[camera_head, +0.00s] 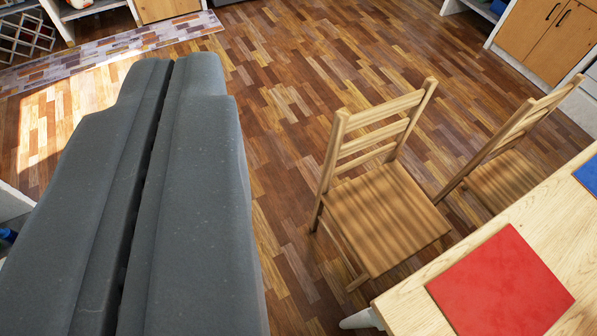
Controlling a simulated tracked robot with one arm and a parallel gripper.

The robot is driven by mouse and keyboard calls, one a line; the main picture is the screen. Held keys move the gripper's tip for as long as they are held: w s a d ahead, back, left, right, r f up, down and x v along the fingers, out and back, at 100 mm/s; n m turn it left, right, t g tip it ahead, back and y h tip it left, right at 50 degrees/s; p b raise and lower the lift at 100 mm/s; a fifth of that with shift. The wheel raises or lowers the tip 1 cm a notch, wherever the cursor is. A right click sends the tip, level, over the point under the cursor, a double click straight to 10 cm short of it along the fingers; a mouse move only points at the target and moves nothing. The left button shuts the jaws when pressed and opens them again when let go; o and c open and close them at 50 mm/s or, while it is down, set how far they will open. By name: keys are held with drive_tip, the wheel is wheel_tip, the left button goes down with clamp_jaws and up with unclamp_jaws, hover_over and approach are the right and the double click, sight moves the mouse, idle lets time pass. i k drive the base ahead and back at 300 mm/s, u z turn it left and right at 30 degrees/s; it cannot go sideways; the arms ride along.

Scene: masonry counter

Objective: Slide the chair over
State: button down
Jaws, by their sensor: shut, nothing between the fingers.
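A wooden chair (383,215) with a slatted back stands upright on the floor, right of centre. Its seat faces the table, and its front edge is close to the table corner. A second similar chair (508,178) stands to its right, partly hidden by the table. My gripper (176,72) is large and grey at the left of the view. Its two fingers are together with only a thin dark gap, and nothing is held. It is left of the nearer chair in the picture, with floor visible between them.
A light wood table (412,305) with a red mat (500,285) and a blue mat (588,175) fills the lower right. Wooden cabinets (548,38) stand at the upper right. A patterned rug (110,48) lies at the upper left. The floor (300,70) beyond the chairs is clear.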

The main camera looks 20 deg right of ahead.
sight(386, 219)
drive_tip(key=u, duration=1.05)
drive_tip(key=i, duration=2.35)
drive_tip(key=z, duration=2.45)
drive_tip(key=i, duration=1.05)
